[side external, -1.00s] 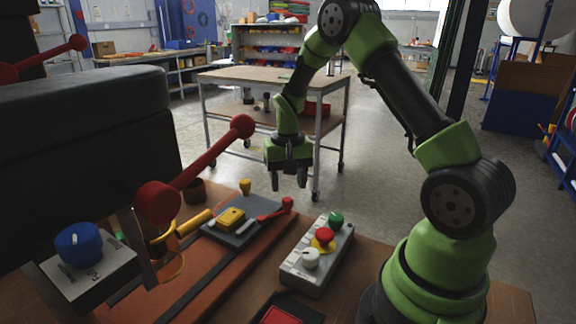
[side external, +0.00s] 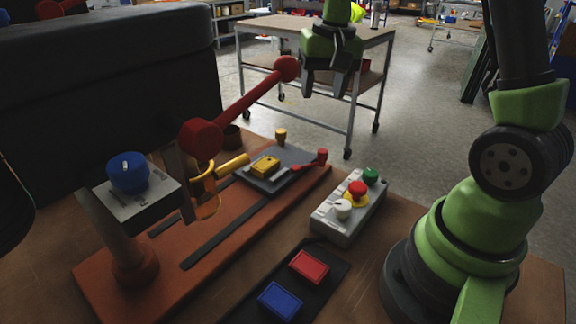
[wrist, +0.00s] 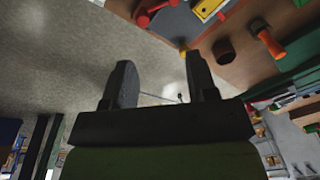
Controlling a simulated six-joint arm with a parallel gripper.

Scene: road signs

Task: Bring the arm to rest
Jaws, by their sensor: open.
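My gripper (side external: 331,88) hangs open and empty, fingers pointing down, above the far side of the workbench. In the wrist view its two dark fingers (wrist: 159,62) stand well apart with nothing between them. The upper part of my arm is cut off by the top edge of the side view. No task object is held or touched.
The workbench carries a red-knobbed lever (side external: 245,105), a blue knob (side external: 127,171) on a grey box, a grey plate with a yellow block (side external: 265,166), a button box (side external: 347,209), and red (side external: 309,266) and blue (side external: 280,299) tiles. A wheeled table (side external: 290,25) stands behind.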

